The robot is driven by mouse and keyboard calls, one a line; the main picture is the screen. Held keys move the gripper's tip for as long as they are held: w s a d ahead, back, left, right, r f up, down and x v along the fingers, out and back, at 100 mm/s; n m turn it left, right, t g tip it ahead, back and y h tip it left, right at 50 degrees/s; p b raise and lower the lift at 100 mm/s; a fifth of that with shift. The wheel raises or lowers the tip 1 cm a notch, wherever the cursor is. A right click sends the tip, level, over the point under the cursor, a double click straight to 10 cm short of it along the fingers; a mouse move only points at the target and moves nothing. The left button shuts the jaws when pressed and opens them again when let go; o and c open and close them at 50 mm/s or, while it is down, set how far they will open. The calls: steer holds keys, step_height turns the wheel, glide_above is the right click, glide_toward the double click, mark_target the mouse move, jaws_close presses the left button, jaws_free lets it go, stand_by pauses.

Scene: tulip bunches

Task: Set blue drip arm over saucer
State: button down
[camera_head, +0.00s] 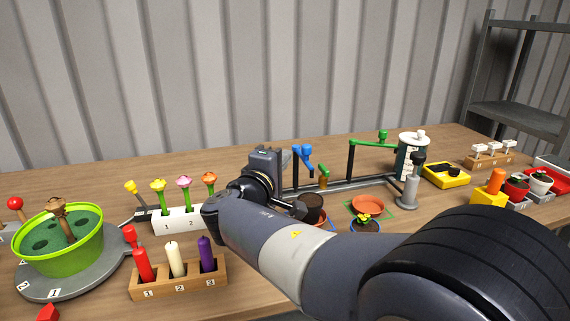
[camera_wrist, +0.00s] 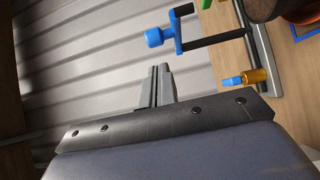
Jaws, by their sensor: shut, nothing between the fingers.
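The blue drip arm (camera_head: 305,151) stands on a dark post at the back rail, just right of my gripper (camera_head: 287,160) in the head view. In the wrist view, the blue knob of the drip arm (camera_wrist: 158,37) is beyond and slightly left of the fingertips of my gripper (camera_wrist: 160,72), apart from them. The fingers are shut and empty. A terracotta saucer (camera_head: 369,204) lies on a green-outlined square, right of the blue arm. A dark-soil pot (camera_head: 311,203) stands nearer, partly hidden by my arm.
A green drip arm (camera_head: 370,141) stands further right on the rail (camera_head: 335,188), before a white-and-dark tank (camera_head: 411,150). A small gold piece (camera_wrist: 257,76) is near the rail. A potted seedling (camera_head: 365,224), candle rack (camera_head: 180,284) and green planter (camera_head: 60,258) stand nearer.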

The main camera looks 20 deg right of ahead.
steer(key=p+v, duration=0.1)
steer(key=v, duration=0.9)
steer(key=shift+s+d, duration=0.2)
steer(key=shift+s, duration=0.2)
